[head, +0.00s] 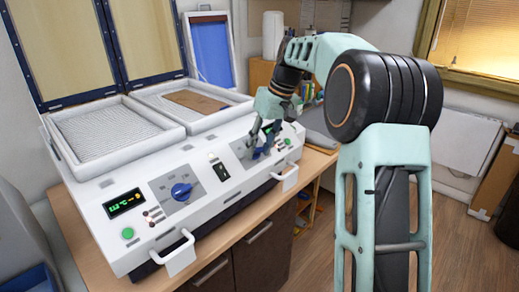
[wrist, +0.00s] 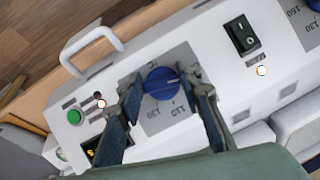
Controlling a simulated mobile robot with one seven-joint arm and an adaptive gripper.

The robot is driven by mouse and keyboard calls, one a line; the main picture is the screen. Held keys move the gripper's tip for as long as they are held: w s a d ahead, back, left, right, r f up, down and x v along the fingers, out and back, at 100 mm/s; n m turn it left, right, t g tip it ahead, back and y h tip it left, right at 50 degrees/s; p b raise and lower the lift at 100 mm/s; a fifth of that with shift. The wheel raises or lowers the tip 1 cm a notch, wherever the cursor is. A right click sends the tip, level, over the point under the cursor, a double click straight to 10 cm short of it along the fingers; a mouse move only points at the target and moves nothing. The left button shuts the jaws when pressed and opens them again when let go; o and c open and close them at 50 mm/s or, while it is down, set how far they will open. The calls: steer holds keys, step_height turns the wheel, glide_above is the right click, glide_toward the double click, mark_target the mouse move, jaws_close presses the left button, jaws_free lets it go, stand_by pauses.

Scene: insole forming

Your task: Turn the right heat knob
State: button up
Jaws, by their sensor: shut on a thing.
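The right heat knob (wrist: 160,82) is round and blue, on a grey dial plate with printed temperature numbers, seen in the wrist view. My gripper (wrist: 164,92) has one finger on each side of this knob and is shut on it. In the head view my gripper (head: 262,146) is down at the right part of the machine's front panel and mostly hides the knob. The left heat knob (head: 181,192) is also blue and stands free on its own dial plate.
The white machine (head: 110,194) has a black rocker switch (head: 220,171) between the knobs and a green button (wrist: 74,116) beside the right one. White handles (head: 180,254) stick out in front. An open tray with a brown sheet (head: 196,101) lies behind the panel.

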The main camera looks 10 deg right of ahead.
steer(key=shift+n+h+b, duration=0.5)
steer(key=shift+n, duration=0.6)
steer(key=shift+n+t, duration=0.3)
steer(key=o, duration=1.2)
steer(key=shift+c, duration=0.2)
steer(key=v, duration=1.2)
steer(key=shift+a, duration=0.1)
